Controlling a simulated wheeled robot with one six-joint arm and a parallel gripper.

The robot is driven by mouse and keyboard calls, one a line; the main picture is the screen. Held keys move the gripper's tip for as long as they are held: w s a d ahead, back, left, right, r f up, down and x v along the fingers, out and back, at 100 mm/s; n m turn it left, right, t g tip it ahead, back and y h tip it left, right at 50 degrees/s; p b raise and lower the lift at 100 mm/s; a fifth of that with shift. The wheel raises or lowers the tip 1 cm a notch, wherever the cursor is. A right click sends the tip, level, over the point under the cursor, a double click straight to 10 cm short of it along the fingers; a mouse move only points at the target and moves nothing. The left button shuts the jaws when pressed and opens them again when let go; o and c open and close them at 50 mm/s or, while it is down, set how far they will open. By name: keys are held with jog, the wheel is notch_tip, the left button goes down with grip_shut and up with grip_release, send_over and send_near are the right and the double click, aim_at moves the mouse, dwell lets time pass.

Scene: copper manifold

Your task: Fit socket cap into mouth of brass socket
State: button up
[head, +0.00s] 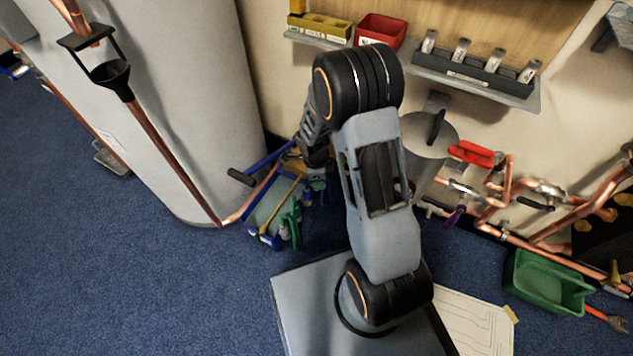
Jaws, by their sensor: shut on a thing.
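My arm rises from its base, bends at the top and reaches down and away to the left of the upright link. My gripper (317,183) is at its far end, small and partly hidden, low over a blue tool carrier. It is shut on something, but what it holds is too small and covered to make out. I cannot pick out the socket cap. Copper pipework (495,205) runs along the wall at the right, well apart from my gripper. Brass-coloured fittings (607,213) show at its right end, but I cannot tell whether one is the brass socket.
The blue tool carrier (262,236) stands on blue carpet beside a large white cylinder (185,95). A green bin (545,284) lies at the right. A shelf (475,82) with a red bin (380,30) is above.

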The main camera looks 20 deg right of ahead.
jog(key=w+d+f+m+y+b, duration=0.1)
jog(key=w+d+f+m+b, duration=0.3)
jog(key=w+d+m, duration=0.8)
jog(key=shift+w+d+m+g, duration=0.3)
jog(key=shift+w+d+g, duration=0.1)
jog(key=shift+w+d, duration=0.7)
jog(key=shift+s+f, duration=0.1)
jog(key=shift+f, duration=0.15)
dwell(0.8)
jog(key=shift+f+b, duration=0.9)
jog(key=shift+f, duration=0.3)
jog(key=shift+f+b, duration=0.35)
jog(key=shift+f, duration=0.4)
dwell(0.5)
jog(key=o, duration=1)
jog(key=shift+r, duration=0.1)
jog(key=r+p, duration=0.2)
jog(key=r, duration=0.2)
jog(key=w+r+p, duration=0.1)
jog(key=r+p, duration=0.1)
jog(key=r, duration=0.3)
jog(key=r+p, duration=0.2)
jog(key=r, duration=0.2)
jog(key=shift+w+r, duration=0.25)
jog(key=shift+w, duration=0.1)
